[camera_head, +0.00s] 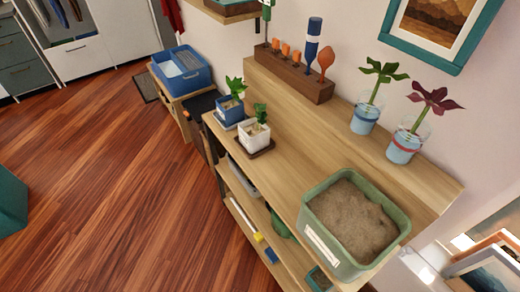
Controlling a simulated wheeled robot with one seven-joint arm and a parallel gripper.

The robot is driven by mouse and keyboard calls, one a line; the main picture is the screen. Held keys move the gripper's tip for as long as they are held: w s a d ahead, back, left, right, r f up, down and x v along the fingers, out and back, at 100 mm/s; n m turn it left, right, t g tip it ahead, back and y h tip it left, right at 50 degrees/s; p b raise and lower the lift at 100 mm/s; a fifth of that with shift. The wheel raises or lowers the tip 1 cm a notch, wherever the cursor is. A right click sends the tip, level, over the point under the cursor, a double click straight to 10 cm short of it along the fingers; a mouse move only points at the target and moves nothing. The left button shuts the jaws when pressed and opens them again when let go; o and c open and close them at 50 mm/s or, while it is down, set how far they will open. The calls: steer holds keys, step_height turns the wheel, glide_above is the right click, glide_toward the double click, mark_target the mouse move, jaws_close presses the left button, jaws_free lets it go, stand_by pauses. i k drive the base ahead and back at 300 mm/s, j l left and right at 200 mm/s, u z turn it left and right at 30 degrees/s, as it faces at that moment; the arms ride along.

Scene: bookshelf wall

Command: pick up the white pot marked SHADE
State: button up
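A white pot (256,137) with a small green plant stands upright on a brown saucer (264,151) on the wooden shelf top (300,163). I cannot read any marking on it from here. A blue pot (230,109) with a green plant stands just behind and left of it, on a pale saucer (221,124). The two pots stand close together near the shelf's far left end. My gripper is not in view.
A green bin of soil (319,245) fills the near end of the shelf. A wooden rack with tools (312,88) and two glass jars with cuttings (364,120) line the wall side. The shelf middle is clear. Wooden floor (110,190) lies open on the left.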

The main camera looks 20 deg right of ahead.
mark_target(254, 133)
steer(key=k+u, duration=0.1)
steer(key=u, duration=0.25)
steer(key=k+u, duration=0.15)
steer(key=u, duration=0.2)
steer(key=k+j+u, duration=0.1)
steer(key=u, duration=0.2)
steer(key=i+u, duration=0.35)
steer(key=i, duration=0.25)
steer(key=i+l+u, duration=0.3)
steer(key=i, duration=0.3)
steer(key=i+z, duration=0.1)
steer(key=i, duration=1.85)
steer(key=z, duration=0.45)
steer(key=i+z, duration=0.1)
steer(key=z, duration=0.35)
steer(key=i+j+z, duration=0.1)
steer(key=z, duration=1.9)
